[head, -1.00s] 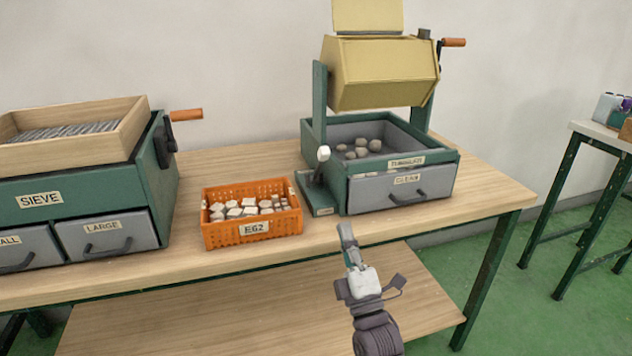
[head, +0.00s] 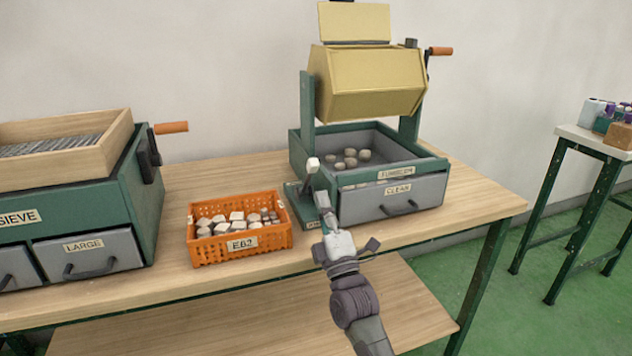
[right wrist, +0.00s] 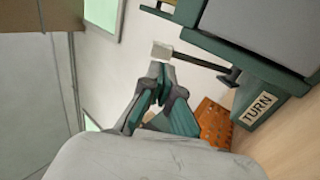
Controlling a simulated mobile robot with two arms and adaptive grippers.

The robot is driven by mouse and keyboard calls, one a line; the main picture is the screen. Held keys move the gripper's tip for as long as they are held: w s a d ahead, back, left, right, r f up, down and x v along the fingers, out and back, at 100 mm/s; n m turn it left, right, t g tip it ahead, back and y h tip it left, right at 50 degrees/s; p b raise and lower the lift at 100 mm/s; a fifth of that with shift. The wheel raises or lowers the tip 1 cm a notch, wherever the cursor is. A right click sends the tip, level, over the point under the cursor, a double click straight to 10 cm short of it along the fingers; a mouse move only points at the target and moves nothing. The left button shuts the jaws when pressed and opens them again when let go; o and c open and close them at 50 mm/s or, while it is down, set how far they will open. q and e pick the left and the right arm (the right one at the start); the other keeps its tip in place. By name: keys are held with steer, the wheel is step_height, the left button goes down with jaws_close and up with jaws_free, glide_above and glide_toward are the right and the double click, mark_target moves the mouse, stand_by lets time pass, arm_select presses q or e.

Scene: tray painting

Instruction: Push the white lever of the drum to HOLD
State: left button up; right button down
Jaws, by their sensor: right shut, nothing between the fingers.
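The yellow drum (head: 368,85) stands in a green frame over a grey bin at the back of the bench, its lid raised. The white-knobbed lever (head: 313,164) rises from a green base at the drum's left front. In the right wrist view the lever's white knob (right wrist: 162,50) is just beyond my fingertips, and a TURN label (right wrist: 258,108) shows on its base. My right gripper (head: 323,200) is shut and empty, close in front of the lever; contact cannot be told. It also shows in the right wrist view (right wrist: 158,75). No HOLD label is readable. My left gripper is not in view.
An orange crate (head: 240,256) of pale stones stands left of the lever. The green sieve (head: 100,213) with drawers is farther left. The grey CLEAN drawer (head: 392,203) is right of the lever. A small side table (head: 590,143) with bottles stands at far right.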

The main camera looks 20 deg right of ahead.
mark_target(313, 170)
steer(key=x, duration=0.4)
steer(key=shift+w+r, duration=0.1)
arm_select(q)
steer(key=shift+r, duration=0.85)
arm_select(e)
steer(key=shift+w+r, duration=0.3)
steer(key=shift+w, duration=0.15)
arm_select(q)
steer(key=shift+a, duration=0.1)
